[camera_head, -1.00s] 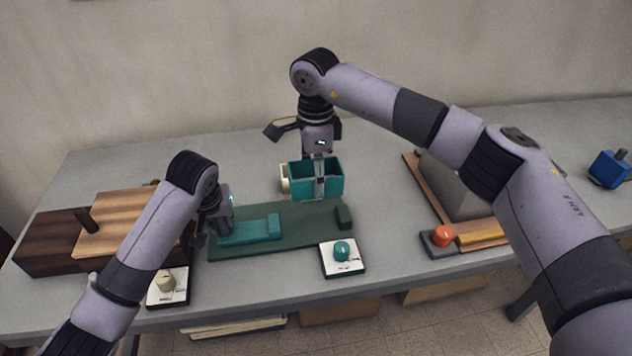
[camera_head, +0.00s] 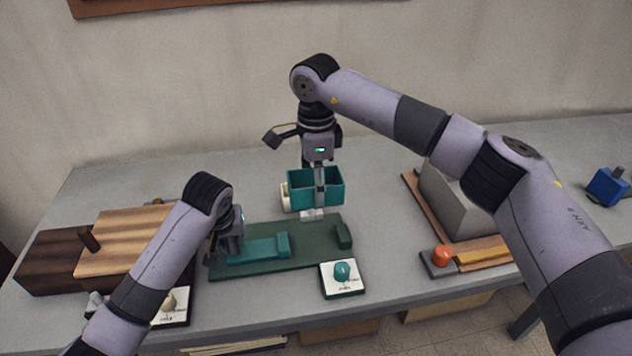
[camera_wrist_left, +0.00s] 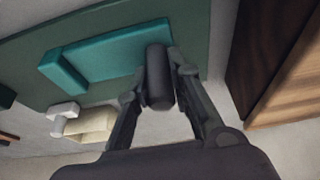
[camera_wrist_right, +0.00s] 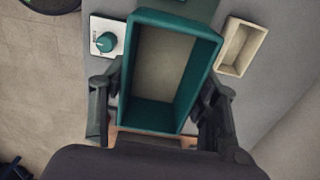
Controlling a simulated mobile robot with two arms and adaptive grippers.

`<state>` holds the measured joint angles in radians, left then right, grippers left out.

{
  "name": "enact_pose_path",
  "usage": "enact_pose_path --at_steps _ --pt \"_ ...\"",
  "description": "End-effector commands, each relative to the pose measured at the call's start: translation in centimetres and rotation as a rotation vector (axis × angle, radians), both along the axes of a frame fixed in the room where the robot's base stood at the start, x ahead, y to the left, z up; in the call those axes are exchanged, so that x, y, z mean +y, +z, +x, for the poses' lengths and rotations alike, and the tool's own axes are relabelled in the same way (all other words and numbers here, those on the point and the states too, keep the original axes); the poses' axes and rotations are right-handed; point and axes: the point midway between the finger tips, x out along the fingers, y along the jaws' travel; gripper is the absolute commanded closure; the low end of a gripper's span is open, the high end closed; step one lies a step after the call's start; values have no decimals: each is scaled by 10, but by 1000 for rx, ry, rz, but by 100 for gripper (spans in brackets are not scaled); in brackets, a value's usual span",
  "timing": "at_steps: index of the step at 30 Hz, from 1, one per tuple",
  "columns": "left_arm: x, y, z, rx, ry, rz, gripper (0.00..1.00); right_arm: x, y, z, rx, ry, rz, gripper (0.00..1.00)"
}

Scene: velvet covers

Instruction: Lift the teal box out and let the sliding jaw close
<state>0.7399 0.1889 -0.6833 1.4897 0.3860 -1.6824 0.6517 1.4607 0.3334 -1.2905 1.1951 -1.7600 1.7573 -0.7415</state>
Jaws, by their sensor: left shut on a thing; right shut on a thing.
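The teal box (camera_head: 301,197), open-topped, is held above the table behind the green base (camera_head: 322,257). My right gripper (camera_head: 319,188) is shut on the box; the right wrist view shows its fingers on either side of the box (camera_wrist_right: 140,112). The teal sliding jaw (camera_head: 258,250) lies on the base, with a gap between it and the green end block (camera_head: 343,237). My left gripper (camera_head: 224,252) is at the jaw's left end. In the left wrist view it is shut on the jaw's dark round handle (camera_wrist_left: 157,77), which the head view hides.
A cream tray (camera_wrist_right: 242,46) is beside the box in the right wrist view. A card with a teal knob (camera_head: 342,278) lies in front of the base. Wooden blocks (camera_head: 60,262) stand at left, and a grey block (camera_head: 455,207) at right. The back of the table is clear.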

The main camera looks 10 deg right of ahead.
Motion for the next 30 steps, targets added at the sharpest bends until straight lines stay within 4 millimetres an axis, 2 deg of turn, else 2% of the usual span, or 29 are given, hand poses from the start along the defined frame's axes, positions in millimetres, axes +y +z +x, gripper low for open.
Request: enact_pose_path --at_steps 10,21,22,30 --pt "-20 2 1 -1 3 1 100 0 11 0 0 0 0 73" --pt "-23 0 1 -2 2 2 100 0 12 0 0 0 0 73" --pt "-23 0 1 -2 2 2 79 0 12 0 0 0 0 73" --pt "-24 0 0 -1 1 1 61 0 12 0 0 0 0 73"
